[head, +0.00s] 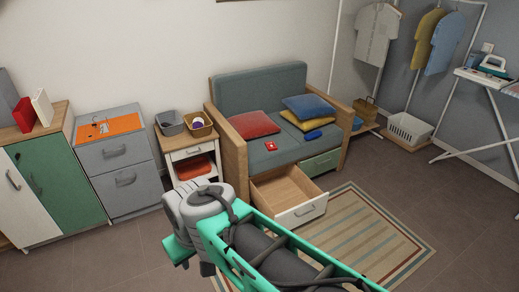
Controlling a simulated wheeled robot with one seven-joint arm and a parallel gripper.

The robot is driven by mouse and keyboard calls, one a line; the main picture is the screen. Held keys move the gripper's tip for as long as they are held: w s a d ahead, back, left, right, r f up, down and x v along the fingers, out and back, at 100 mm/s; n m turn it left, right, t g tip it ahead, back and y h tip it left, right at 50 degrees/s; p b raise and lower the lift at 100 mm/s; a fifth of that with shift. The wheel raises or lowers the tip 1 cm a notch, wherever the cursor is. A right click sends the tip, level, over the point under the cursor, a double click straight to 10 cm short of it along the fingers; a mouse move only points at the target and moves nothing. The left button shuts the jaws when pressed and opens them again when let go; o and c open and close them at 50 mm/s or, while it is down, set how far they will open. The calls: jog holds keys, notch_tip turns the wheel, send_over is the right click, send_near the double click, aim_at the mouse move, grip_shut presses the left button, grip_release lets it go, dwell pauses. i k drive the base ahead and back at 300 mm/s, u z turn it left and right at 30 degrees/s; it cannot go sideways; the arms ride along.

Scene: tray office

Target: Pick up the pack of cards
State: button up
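A small flat red item with a pale mark (270,145), which looks like the pack of cards, lies on the grey-green seat of the sofa, near its front edge and in front of the red cushion. It is in plain view and nothing covers it. My arm reaches in from the lower right, and its grey joint is in front of the floor and the small white cabinet. I cannot make out gripper fingers, and nothing of mine touches the red item.
The sofa (232,135) has wooden arms, cushions and a dark blue item (313,134) on its seat. An open, seemingly empty drawer (285,188) juts out below the seat. A striped rug (385,232) lies in front. An ironing board (487,82) stands at the right.

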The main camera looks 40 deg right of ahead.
aim_at(271, 146)
jog(key=u, duration=0.05)
jog(key=i, duration=1.9)
jog(key=z, duration=0.6)
jog(key=i, duration=1.15)
jog(key=z, duration=1.7)
jog(key=i, duration=0.75)
jog(key=z, duration=0.55)
